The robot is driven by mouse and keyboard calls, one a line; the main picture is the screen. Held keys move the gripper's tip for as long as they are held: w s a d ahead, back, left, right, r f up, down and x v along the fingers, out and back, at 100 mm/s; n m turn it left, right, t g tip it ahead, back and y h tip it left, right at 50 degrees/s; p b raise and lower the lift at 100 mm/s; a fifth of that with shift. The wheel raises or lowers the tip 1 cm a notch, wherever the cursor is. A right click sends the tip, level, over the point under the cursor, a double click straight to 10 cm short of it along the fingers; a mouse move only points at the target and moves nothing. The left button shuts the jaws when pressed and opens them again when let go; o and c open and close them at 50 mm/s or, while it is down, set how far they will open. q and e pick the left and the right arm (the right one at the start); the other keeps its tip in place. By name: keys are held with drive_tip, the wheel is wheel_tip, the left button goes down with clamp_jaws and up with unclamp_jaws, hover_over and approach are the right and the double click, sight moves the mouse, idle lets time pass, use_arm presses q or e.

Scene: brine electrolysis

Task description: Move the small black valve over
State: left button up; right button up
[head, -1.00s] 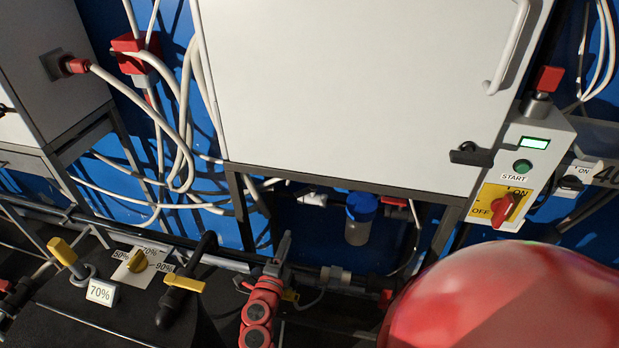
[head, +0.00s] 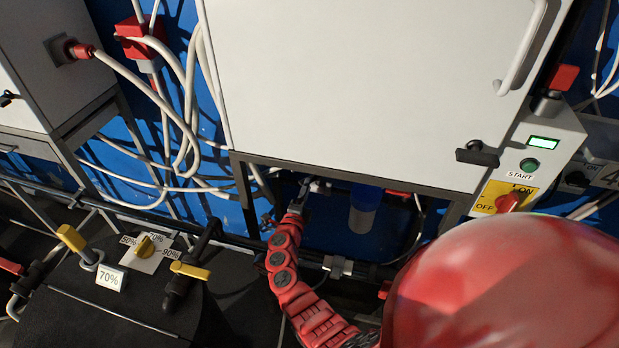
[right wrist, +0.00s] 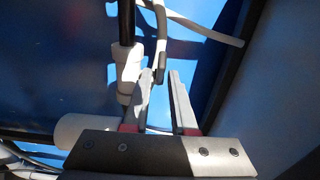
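In the right wrist view a slim black bar (right wrist: 126,22) runs down into a white fitting (right wrist: 128,65), with a white cylinder (right wrist: 82,130) below left. It may be the small black valve; I cannot tell for sure. My right gripper (head: 312,184) reaches up under the white cabinet, close to the pipework there. In the right wrist view its two fingers (right wrist: 160,85) stand apart with nothing held between them. The white fitting is just left of the left finger; contact cannot be told. My left gripper is not in view.
The white cabinet (head: 350,80) hangs above my right gripper. A blue-topped container (head: 366,198) is just right of it. A black tank (head: 100,310) with yellow-handled valves (head: 190,270) stands at lower left. A control box (head: 535,160) is at right.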

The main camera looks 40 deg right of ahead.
drive_tip(key=shift+x, duration=2.05)
clamp_jaws()
